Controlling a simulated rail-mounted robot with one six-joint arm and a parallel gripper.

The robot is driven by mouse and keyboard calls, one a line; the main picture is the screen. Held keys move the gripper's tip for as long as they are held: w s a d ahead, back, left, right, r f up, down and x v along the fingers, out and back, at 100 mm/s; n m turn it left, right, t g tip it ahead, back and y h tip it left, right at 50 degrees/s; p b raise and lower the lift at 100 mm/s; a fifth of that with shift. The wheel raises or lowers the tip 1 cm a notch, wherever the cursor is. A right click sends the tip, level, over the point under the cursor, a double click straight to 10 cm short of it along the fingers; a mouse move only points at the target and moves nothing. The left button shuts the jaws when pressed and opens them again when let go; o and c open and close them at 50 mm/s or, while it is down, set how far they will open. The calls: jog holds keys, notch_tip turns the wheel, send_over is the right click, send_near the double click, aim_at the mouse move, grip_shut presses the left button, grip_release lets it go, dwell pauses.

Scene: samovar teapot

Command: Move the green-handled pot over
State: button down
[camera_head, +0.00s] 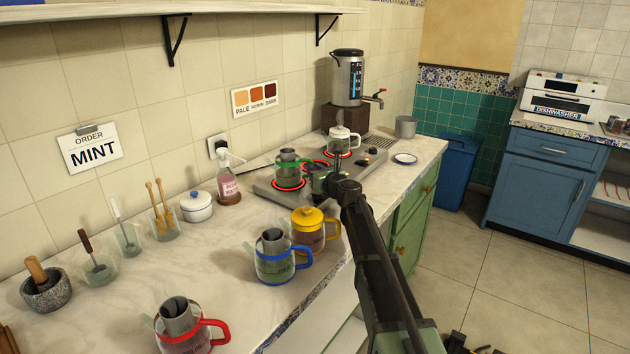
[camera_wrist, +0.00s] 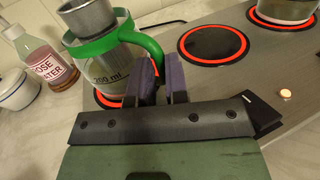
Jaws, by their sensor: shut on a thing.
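The green-handled pot (camera_head: 288,175) is a clear glass vessel with a green rim band and a grey metal insert. It stands on or just over the front-left glowing ring of the hob (camera_head: 262,186). In the wrist view the pot (camera_wrist: 108,74) shows its "200 ml" mark, its metal insert and its green handle (camera_wrist: 150,46). My gripper (camera_wrist: 160,82) is shut on the green handle, with a dark finger on each side of it. In the head view my gripper (camera_head: 318,178) is at the pot's right side. I cannot tell whether the pot's base touches the ring.
Another glass pot (camera_head: 343,140) with a white rim stands on the far ring. A middle ring (camera_wrist: 213,42) is bare and glowing. A rose water bottle (camera_head: 229,185) stands left of the hob. Yellow (camera_head: 309,230), blue (camera_head: 273,258) and red-handled (camera_head: 182,327) pots stand nearer on the counter.

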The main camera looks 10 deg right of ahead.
jog(key=shift+f, duration=0.1)
jog(key=c, duration=1.1)
grip_release()
jog(key=shift+r, duration=0.35)
jog(key=v, duration=1.2)
jog(key=shift+s+f, duration=0.1)
